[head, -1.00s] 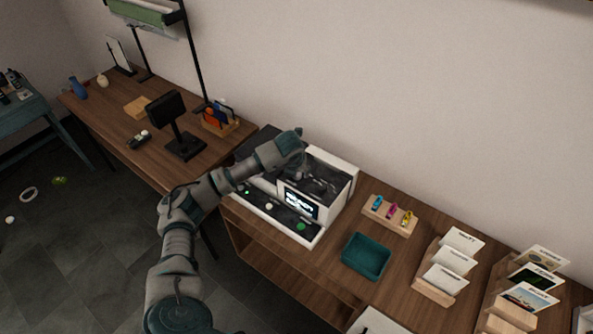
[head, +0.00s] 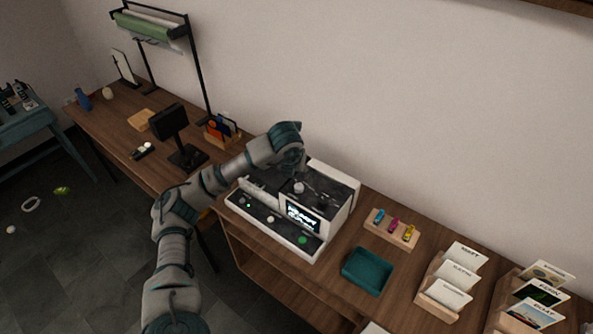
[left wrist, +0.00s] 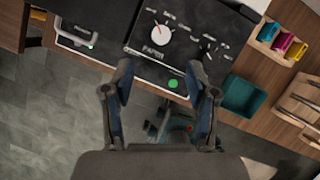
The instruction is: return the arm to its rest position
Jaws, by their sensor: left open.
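My left arm comes in from the lower left of the head view and bends over the white and black machine (head: 315,235) on the wooden bench. My left gripper (left wrist: 164,100) shows in the left wrist view with its two fingers apart and nothing between them. It hangs above the machine's dark top, which has a white dial (left wrist: 158,34) and a green button (left wrist: 173,84). In the head view the forearm and wrist hide part of the machine, and the fingers are hard to make out. My right gripper is not in view.
Right of the machine are a teal tray (head: 367,271), a wooden rack with small coloured items (head: 391,227) and card holders (head: 449,280). Left is a desk with a dark screen (head: 169,120) and a roll stand (head: 151,27). The floor (head: 85,240) in front is mostly clear.

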